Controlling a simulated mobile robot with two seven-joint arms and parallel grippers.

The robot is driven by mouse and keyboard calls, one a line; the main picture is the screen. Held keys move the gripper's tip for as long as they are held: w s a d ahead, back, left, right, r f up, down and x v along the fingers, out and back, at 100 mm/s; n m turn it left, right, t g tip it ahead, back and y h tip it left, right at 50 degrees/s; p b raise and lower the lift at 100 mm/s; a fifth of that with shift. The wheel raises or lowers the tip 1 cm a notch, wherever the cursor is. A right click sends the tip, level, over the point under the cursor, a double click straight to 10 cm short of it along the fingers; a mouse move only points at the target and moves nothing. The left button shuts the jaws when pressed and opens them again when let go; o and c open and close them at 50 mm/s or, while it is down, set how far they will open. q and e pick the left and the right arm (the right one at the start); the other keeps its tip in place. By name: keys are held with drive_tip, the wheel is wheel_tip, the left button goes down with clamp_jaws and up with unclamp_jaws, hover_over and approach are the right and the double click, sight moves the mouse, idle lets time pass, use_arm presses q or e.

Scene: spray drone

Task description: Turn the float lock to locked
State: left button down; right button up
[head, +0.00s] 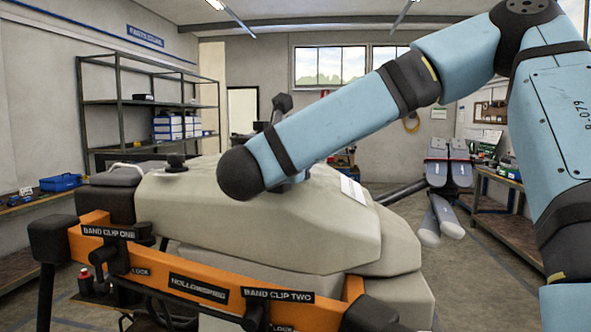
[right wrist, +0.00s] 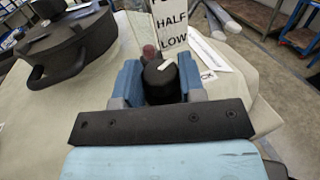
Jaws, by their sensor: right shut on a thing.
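My right gripper (right wrist: 160,72) shows in the right wrist view, its two blue fingers shut on a dark round knob (right wrist: 161,88) with a white mark on top. No label naming this knob as the float lock is readable. A small dark red knob (right wrist: 149,51) stands just behind it. A white sign (right wrist: 172,28) behind reads HALF and LOW, its top line cut off. In the head view my right arm reaches across the pale drone body (head: 260,225), and its gripper is hidden behind the arm. My left gripper is not in view.
An orange bar (head: 155,267) with BAND CLIP ONE and BAND CLIP TWO labels runs along the drone's near side. A dark round lid (right wrist: 72,45) with a handle lies left of the gripper. Shelves (head: 140,101) stand at left, a workbench (head: 497,180) at right.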

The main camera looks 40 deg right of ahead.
drive_tip(key=shift+m+g, duration=0.3)
drive_tip(key=shift+g, duration=0.1)
drive_tip(key=o, duration=0.7)
drive_tip(key=shift+d, duration=0.1)
drive_tip(key=shift+c, duration=0.2)
